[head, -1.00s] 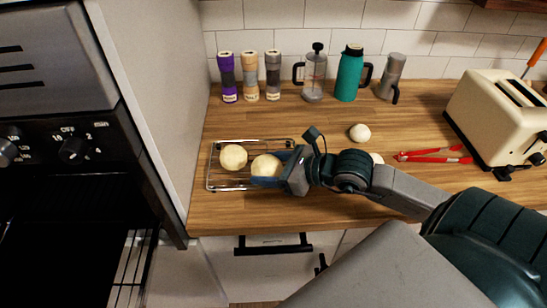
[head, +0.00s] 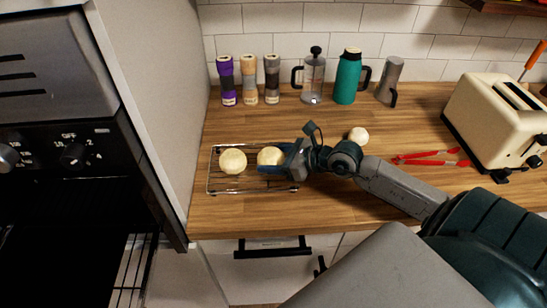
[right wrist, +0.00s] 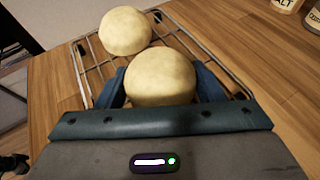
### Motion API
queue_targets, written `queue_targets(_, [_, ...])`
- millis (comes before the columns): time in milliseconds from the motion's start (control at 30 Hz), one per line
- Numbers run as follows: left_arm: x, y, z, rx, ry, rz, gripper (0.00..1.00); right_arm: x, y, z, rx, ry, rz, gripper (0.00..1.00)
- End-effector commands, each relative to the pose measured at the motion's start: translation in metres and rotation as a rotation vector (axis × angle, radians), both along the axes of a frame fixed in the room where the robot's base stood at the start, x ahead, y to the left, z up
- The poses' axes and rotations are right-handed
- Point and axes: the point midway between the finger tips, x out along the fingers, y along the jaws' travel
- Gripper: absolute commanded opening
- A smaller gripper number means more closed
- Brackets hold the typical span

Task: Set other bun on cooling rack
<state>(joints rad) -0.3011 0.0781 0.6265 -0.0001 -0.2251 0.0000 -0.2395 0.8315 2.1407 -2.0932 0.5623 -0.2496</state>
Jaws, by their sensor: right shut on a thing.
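The cooling rack (head: 214,183) lies on the wooden counter at the left, near the oven; it also shows in the right wrist view (right wrist: 90,72). One pale bun (head: 233,162) sits on its left half; it also shows in the right wrist view (right wrist: 125,31). My right gripper (head: 272,161) is over the rack's right half, shut on a second bun (head: 269,155), which shows between the fingers in the right wrist view (right wrist: 160,77). I cannot tell whether the held bun touches the wires. My left gripper is not in view.
Another pale round bun (head: 358,135) lies on the counter behind my right arm. Red tongs (head: 432,158) and a cream toaster (head: 502,120) are at the right. Grinders (head: 249,80), a French press (head: 314,78), a teal flask (head: 348,76) and a grey bottle (head: 390,80) line the wall.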

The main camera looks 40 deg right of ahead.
Motion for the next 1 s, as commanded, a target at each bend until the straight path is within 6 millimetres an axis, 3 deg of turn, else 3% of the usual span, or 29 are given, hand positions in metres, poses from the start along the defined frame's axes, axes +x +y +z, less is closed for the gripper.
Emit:
queue_targets(133, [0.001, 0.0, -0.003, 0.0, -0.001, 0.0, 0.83, 0.0, 0.0, -0.004, 0.0, 0.0, 0.0, 0.39])
queue_targets(167, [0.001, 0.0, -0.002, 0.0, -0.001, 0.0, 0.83, 0.0, 0.0, -0.003, -0.001, 0.0, 0.0, 0.66])
queue_targets(267, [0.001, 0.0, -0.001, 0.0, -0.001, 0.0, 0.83, 0.0, 0.0, -0.002, -0.001, 0.0, 0.0, 0.83])
queue_targets(667, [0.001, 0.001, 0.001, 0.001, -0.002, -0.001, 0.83, -0.002, -0.002, 0.001, -0.003, 0.001, 0.0, 0.83])
queue_targets(933, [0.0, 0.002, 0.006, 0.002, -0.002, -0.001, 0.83, -0.02, -0.012, 0.009, -0.008, 0.003, 0.003, 0.83])
queue_targets(1000, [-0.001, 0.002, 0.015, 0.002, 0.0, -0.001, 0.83, -0.026, -0.016, 0.015, -0.008, 0.006, 0.001, 0.83])
